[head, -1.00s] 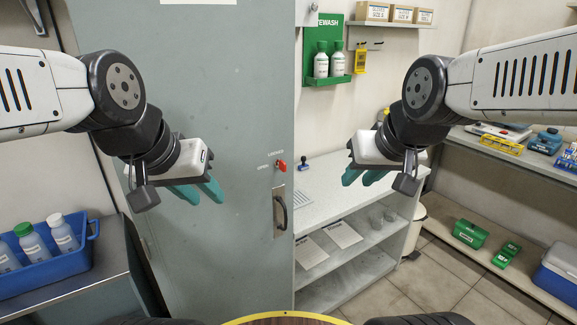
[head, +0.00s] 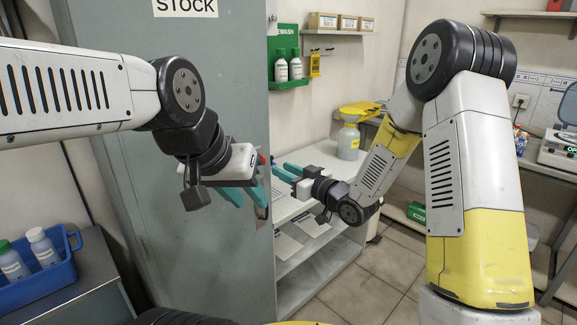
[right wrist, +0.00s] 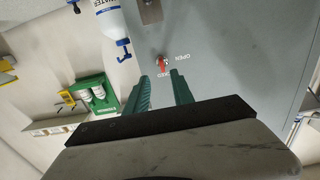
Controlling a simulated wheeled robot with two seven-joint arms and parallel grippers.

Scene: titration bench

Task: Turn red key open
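The red key (right wrist: 161,64) sits in its lock on the grey cabinet door (right wrist: 215,45), with "OPEN" printed beside it and a second, partly covered label near it. My right gripper (right wrist: 161,84) is open and empty. Its teal fingers point at the door, with the key just beyond and between their tips; I see no contact. In the head view my right gripper (head: 279,171) reaches in to the cabinet's edge. My left gripper (head: 246,196) is open and empty in front of the door, and the key is not clearly visible there.
A white shelf unit (head: 320,262) stands right of the cabinet. A wash bottle (right wrist: 112,22) with a blue cap shows left of the key in the wrist view. A green eyewash holder (head: 287,70) hangs on the wall. A blue crate of bottles (head: 42,272) stands at the left.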

